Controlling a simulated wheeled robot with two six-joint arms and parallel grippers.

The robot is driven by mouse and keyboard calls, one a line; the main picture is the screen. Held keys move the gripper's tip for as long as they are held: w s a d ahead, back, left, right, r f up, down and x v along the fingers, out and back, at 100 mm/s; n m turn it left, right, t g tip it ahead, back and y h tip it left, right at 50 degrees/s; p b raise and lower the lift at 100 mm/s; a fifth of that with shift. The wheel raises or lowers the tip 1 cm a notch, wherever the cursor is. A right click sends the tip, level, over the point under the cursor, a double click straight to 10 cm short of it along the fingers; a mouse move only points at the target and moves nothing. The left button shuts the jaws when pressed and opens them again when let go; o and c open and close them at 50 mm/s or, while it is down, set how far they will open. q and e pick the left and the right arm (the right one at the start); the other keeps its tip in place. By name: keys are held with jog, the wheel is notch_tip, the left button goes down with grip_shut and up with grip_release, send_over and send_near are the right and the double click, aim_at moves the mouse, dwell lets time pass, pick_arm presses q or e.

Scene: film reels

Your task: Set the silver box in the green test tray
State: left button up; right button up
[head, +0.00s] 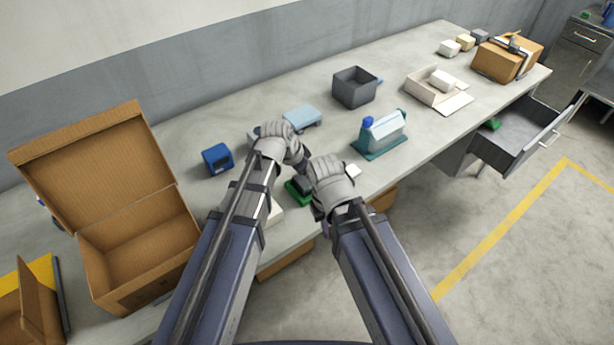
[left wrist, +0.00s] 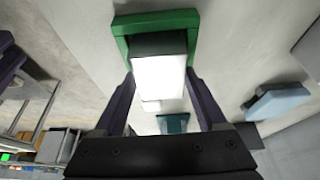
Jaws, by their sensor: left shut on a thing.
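The green test tray (head: 292,191) lies on the bench, partly hidden by my grippers in the head view. It also shows at the top of the left wrist view (left wrist: 122,27). My left gripper (left wrist: 163,100) is shut on the silver box (left wrist: 158,70), whose near face is bright and whose upper side is dark. The box overlaps the tray; I cannot tell whether it rests on the tray floor. In the head view my left gripper (head: 300,166) is just behind the tray. My right gripper (head: 318,208) is beside the tray on the right, its fingers mostly hidden.
A blue box (head: 217,159) and a light blue item (head: 302,117) stand behind. A teal tray (head: 380,149) with a carton is to the right. A grey bin (head: 355,88) is farther back. A large open cardboard box (head: 140,255) is at left. A drawer (head: 520,135) is open.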

pick_arm(q)
jog(key=shift+f, duration=0.2)
jog(key=o, duration=1.4)
jog(key=shift+r, duration=0.15)
jog(key=shift+a+r+p, duration=0.1)
jog(key=shift+r+p, duration=0.4)
jog(key=p+v, duration=1)
jog(key=v, duration=0.1)
jog(key=shift+s+a, duration=0.1)
